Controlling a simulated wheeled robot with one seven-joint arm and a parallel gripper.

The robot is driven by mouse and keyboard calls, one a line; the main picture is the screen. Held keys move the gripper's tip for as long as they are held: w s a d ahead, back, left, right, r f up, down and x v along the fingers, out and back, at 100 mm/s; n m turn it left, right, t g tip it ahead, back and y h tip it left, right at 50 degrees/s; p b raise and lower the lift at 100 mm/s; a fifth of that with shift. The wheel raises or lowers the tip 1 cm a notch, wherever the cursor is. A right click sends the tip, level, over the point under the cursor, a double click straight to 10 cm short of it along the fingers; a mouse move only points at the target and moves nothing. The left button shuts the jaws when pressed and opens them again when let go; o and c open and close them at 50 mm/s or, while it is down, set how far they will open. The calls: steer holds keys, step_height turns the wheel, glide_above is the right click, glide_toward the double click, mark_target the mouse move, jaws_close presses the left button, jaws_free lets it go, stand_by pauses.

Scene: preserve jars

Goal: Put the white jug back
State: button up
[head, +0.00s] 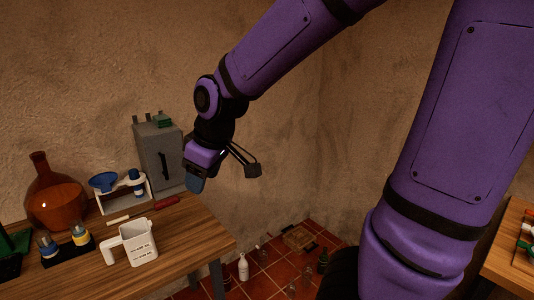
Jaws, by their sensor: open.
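The white jug (139,243) stands upright on the wooden table at the left, near the table's front, with its handle toward the left and dark printing on its side. My gripper (196,184) is above the back right part of the table, in front of the grey cabinet. It is apart from the jug, to its upper right. Its fingers are partly hidden by my own wrist, and it shows nothing held.
On the wooden table (195,233) are a brown flask (55,195), a white rack (123,198), a grey cabinet (158,152), small jars on a dark tray (67,251) and a red-handled tool (166,202). Bottles stand on the tiled floor (262,286). Another table is at right.

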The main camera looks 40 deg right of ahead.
steer(key=s+d+r+m, duration=0.2)
steer(key=s+r+m, duration=0.1)
steer(key=s, duration=0.4)
steer(key=s+d+r+m+t+h, duration=0.1)
steer(key=s+d+r+m, duration=0.1)
steer(key=s+r, duration=0.3)
steer(key=s+m, duration=0.1)
steer(key=s, duration=0.2)
steer(key=shift+d+r, duration=0.2)
steer(key=shift+r, duration=0.05)
